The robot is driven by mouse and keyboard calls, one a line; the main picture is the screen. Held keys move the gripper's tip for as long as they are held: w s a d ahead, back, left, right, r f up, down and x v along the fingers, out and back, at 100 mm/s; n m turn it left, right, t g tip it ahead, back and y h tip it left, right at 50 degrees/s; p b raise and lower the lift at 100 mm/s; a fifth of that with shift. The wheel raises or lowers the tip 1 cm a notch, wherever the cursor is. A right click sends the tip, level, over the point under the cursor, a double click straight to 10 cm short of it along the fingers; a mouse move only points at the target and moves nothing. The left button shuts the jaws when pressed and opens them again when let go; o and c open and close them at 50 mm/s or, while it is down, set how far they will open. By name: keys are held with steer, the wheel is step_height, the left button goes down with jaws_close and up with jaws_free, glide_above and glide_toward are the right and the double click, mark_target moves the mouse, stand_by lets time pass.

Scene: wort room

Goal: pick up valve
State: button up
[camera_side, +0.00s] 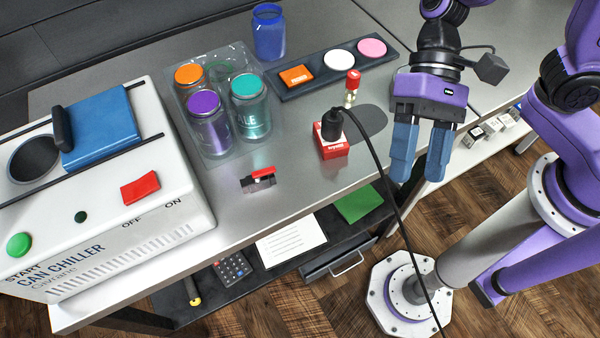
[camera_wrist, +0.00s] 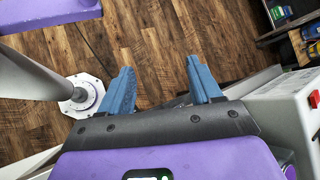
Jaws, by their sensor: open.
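A small dark valve with a red lever handle (camera_side: 260,178) lies on the grey metal table, between the can chiller and the red block with the black plug. My gripper (camera_side: 417,180) hangs fingers down by the table's right front edge, well to the right of the valve. Its two blue fingers are apart with nothing between them. In the wrist view my gripper (camera_wrist: 160,70) also shows spread fingers over the wooden floor. The valve does not show in the wrist view.
The can chiller (camera_side: 110,215) stands left of the valve. The red block (camera_side: 333,150) holds a black plug whose cable runs off the front edge. A red-topped brass piece (camera_side: 351,88) stands behind it. The table's front strip is clear.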

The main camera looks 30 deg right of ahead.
steer(key=w+a+m+t+y, duration=0.2)
steer(key=w+a+m+y, duration=0.35)
steer(key=a+m, duration=0.5)
steer(key=m+t+y, duration=0.2)
steer(key=m+t, duration=0.5)
steer(key=m, duration=0.1)
glide_above(262, 172)
steer(key=f, duration=0.4)
steer(key=shift+s+f, duration=0.25)
steer(key=shift+f, duration=0.05)
steer(key=shift+w+f+m+t+h, duration=0.25)
steer(key=shift+w+f+m+t, duration=0.05)
steer(key=shift+m+t, duration=0.15)
steer(key=shift+f, duration=3.25)
steer(key=shift+x, duration=1.05)
steer(key=shift+w+a+f, duration=0.1)
steer(key=shift+a+f, duration=0.2)
steer(key=shift+a, duration=0.15)
steer(key=c, duration=1.1)
